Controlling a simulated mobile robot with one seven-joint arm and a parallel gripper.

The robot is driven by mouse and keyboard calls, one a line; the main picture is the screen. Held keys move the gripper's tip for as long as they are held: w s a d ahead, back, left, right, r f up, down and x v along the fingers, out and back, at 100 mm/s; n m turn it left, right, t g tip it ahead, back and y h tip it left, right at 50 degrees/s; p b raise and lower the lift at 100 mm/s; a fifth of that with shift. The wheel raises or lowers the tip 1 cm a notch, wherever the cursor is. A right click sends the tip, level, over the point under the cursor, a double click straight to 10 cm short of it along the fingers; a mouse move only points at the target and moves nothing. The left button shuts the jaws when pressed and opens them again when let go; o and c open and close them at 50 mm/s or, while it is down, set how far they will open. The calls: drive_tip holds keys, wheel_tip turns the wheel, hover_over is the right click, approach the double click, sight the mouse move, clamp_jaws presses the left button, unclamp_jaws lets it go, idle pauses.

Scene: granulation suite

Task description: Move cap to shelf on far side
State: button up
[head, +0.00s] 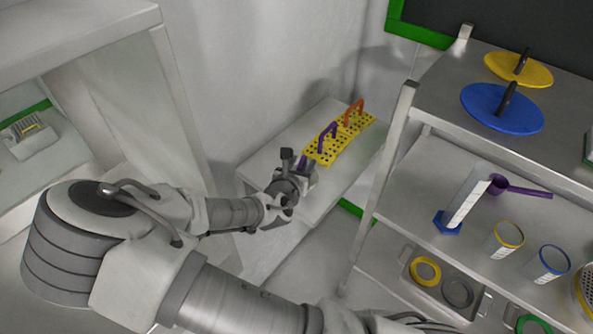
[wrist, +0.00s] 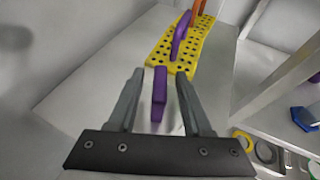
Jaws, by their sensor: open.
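My gripper (head: 297,165) is open over the near end of a white table (head: 330,195). In the wrist view, a short purple bar (wrist: 159,92) stands between the spread fingers of the gripper (wrist: 159,74); I cannot tell whether they touch it. Nothing in view is plainly a cap. The nearest in shape are two flat discs with upright black handles, one yellow (head: 518,69) and one blue (head: 502,108), on the top shelf (head: 440,95) of a metal rack at the right. My gripper is well away from them.
A yellow perforated strip (wrist: 163,52) with a purple handle (wrist: 181,35) and an orange handle (head: 354,112) lies ahead on the table. The rack's middle shelf holds a cylinder (head: 466,195), purple scoop (head: 520,190) and cups; rings lie below. A cabinet stands left.

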drive_tip(key=p+v, duration=0.8)
drive_tip(key=v, duration=0.4)
drive_tip(key=s+f+m+g+y, duration=0.2)
drive_tip(key=s+m+g, duration=0.4)
drive_tip(key=m+g, duration=0.45)
drive_tip(key=s+d+r+m+y, duration=0.1)
drive_tip(key=d+r+m+y, duration=0.15)
drive_tip(key=r+m, duration=0.6)
drive_tip(key=d+r+m+y, duration=0.25)
drive_tip(key=r+m, duration=0.35)
drive_tip(key=r, duration=0.6)
drive_tip(key=s+d+r+m+t+h, duration=0.3)
drive_tip(key=s+d+r+m, duration=0.4)
drive_tip(key=d+r, duration=0.3)
drive_tip(key=shift+s+d+r+m, duration=0.25)
drive_tip(key=shift+s+d+m, duration=0.2)
drive_tip(key=shift+d, duration=0.35)
